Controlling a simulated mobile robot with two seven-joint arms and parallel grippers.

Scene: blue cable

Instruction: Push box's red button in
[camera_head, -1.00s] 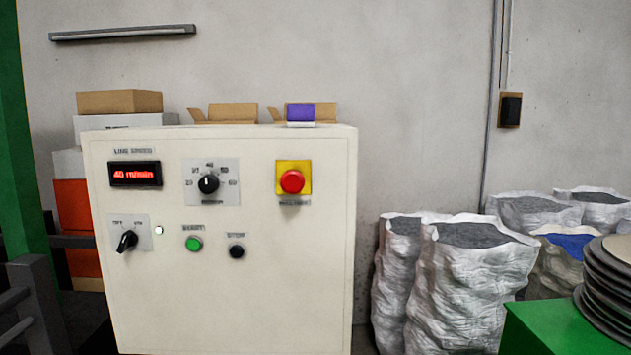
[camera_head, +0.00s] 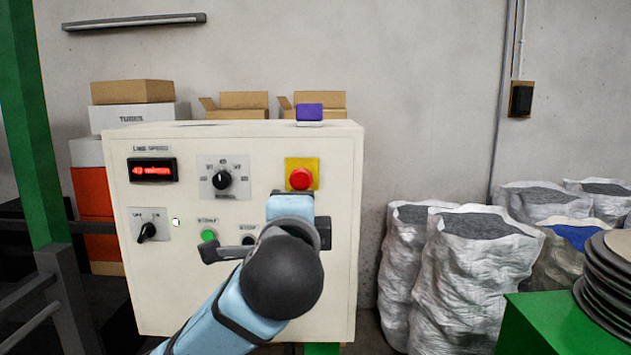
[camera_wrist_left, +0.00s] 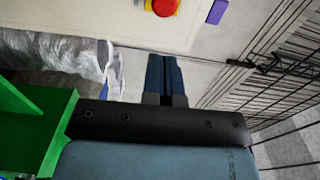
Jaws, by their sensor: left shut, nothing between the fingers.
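The box is a cream control cabinet (camera_head: 150,290) in the head view, standing upright. Its red button (camera_head: 300,179) sits on a yellow plate (camera_head: 315,164) at the upper right of the front face. My left arm reaches up from the bottom of the head view, its wrist just below the button; the fingertips are hidden there. In the left wrist view my left gripper (camera_wrist_left: 165,58) is shut and empty, its two fingers side by side. The red button (camera_wrist_left: 164,6) shows at the top edge, beyond and apart from the fingertips. My right gripper is not seen.
The panel also carries a black knob (camera_head: 222,180), a switch (camera_head: 147,232) and a green button (camera_head: 208,236). A purple block (camera_head: 309,111) lies on the cabinet top. Sacks (camera_head: 475,270) and a green surface (camera_head: 560,325) stand at the right. A green post (camera_head: 35,140) is at left.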

